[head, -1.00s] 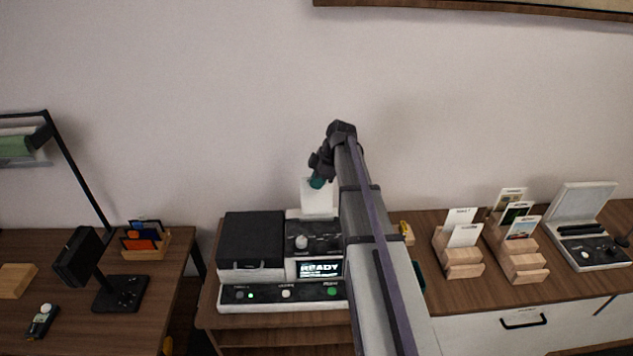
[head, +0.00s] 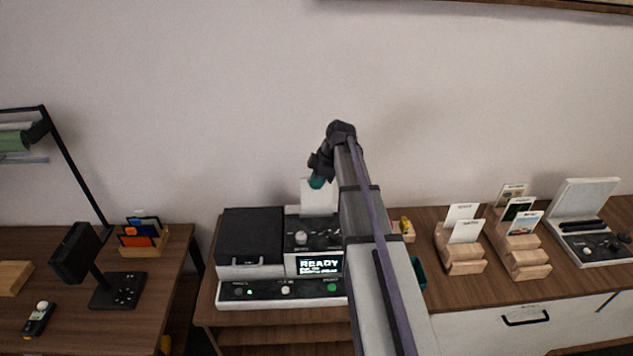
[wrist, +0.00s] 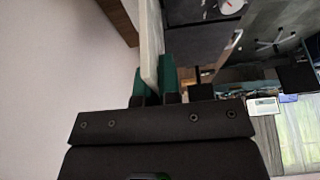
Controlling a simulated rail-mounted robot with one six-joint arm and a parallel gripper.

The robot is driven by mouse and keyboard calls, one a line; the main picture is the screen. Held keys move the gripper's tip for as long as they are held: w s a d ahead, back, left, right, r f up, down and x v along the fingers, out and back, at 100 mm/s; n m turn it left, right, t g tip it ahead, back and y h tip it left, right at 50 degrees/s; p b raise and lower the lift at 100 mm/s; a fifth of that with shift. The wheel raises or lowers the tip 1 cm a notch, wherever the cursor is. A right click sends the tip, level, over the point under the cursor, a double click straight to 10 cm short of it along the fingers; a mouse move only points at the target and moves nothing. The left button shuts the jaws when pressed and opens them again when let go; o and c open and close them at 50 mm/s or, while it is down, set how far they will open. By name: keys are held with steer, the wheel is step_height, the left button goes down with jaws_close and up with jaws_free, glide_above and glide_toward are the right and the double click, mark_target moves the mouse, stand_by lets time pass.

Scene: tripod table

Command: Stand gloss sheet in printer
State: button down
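The white gloss sheet (head: 319,201) stands upright at the back of the printer (head: 250,265), behind its right half. My gripper (head: 316,183) is at the top of the sheet, with its teal fingertips closed on it. In the wrist view the pale sheet (wrist: 151,42) runs between the two teal fingers (wrist: 153,82). The sheet's lower edge meets the printer's rear in the head view, but I cannot tell whether it sits in a slot. The printer's screen (head: 318,263) reads READY, and a green light shows at its lower left.
My arm hides the printer's right side. To the right are wooden card stands (head: 461,254) (head: 518,258) and an open white device (head: 590,225). To the left, another table holds a card holder (head: 146,243) and a black stand (head: 115,290). The wall is close behind.

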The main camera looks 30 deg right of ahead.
steer(key=shift+f+b, duration=3.05)
steer(key=shift+f, duration=0.15)
steer(key=c, duration=1.2)
jaws_free()
steer(key=shift+c, duration=0.2)
steer(key=shift+r, duration=0.15)
step_height(320, 180, up, 9)
steer(key=p, duration=0.9)
